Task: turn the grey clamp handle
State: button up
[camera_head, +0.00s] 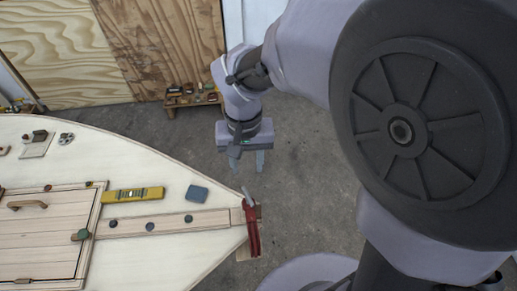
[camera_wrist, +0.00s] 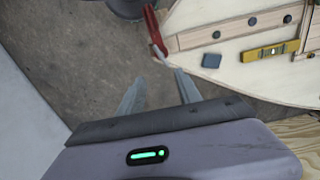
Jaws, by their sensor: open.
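A red clamp (camera_head: 252,228) grips the pointed tip of the plywood hull (camera_head: 125,258). Its grey handle (camera_head: 246,194) sticks up at the top end of the clamp, tilted up and to the left. In the wrist view the red clamp (camera_wrist: 153,27) is at the top centre, and the grey handle (camera_wrist: 160,50) shows at its lower end. My gripper (camera_head: 247,164) hangs beyond the hull tip, above the floor, apart from the handle. Its two fingers are spread and empty, and they also show in the wrist view (camera_wrist: 158,88).
On the hull lie a yellow spirit level (camera_head: 133,194) and a blue-grey block (camera_head: 197,193). A wooden strip (camera_head: 165,222) with several dark knobs runs toward the tip. A low wooden rack (camera_head: 192,98) stands by the plywood wall. The grey floor around my gripper is clear.

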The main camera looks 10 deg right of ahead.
aim_at(248, 195)
jog(key=f+b, duration=0.2)
jog(key=f, duration=0.6)
jog(key=f+b, duration=0.3)
jog(key=f, duration=0.5)
jog(key=shift+a, duration=0.2)
jog(key=shift+r, duration=0.1)
